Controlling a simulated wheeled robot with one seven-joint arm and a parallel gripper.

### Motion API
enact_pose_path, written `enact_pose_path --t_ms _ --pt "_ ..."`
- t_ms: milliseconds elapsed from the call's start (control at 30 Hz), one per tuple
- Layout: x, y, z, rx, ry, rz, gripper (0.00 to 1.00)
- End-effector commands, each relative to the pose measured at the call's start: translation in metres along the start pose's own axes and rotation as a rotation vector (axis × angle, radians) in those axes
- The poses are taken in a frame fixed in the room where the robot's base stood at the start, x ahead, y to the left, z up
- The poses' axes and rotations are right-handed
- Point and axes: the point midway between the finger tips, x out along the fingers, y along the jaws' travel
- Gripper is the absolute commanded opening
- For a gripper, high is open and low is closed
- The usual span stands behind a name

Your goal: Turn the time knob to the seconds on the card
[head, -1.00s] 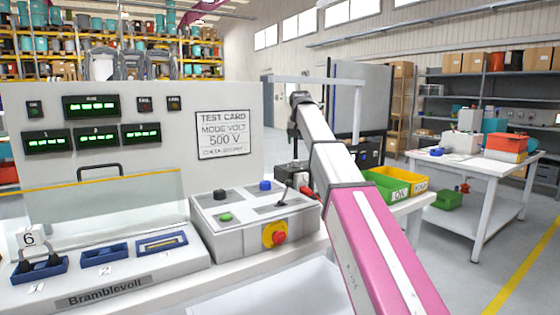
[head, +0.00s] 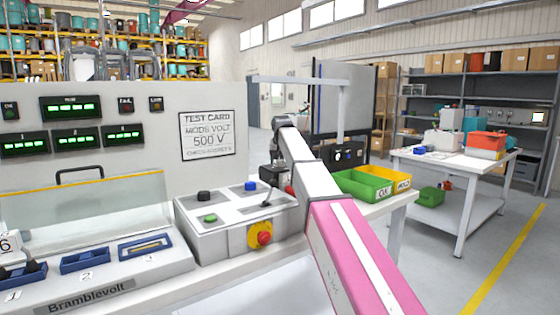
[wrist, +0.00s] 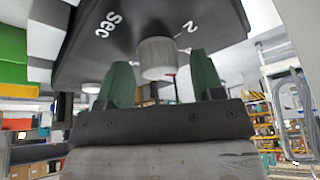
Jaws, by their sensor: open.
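In the wrist view a pale grey round knob (wrist: 157,57) stands out from a dark panel (wrist: 85,55) marked "Sec" and "2". My gripper (wrist: 161,72) is open, with one green fingertip on each side of the knob; I cannot tell whether they touch it. The knob's pointer and setting cannot be made out. In the head view the test card (head: 207,135) on the grey panel reads "MODE VOLT" and "500 V"; its bottom line is too small to read.
A control box (head: 215,235) with a black knob, green and blue buttons, a lever and a red stop button (head: 260,234) stands left of my arm. Green and yellow bins (head: 362,187) are at its right.

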Motion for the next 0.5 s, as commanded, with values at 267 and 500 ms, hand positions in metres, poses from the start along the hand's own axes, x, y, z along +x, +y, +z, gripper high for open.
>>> enact_pose_path --t_ms 267,500 --pt "0.0001 0.0 -0.0001 0.0 0.0 0.0 0.45" --pt "-0.0001 -0.0002 -0.0001 0.001 0.0 0.0 0.13"
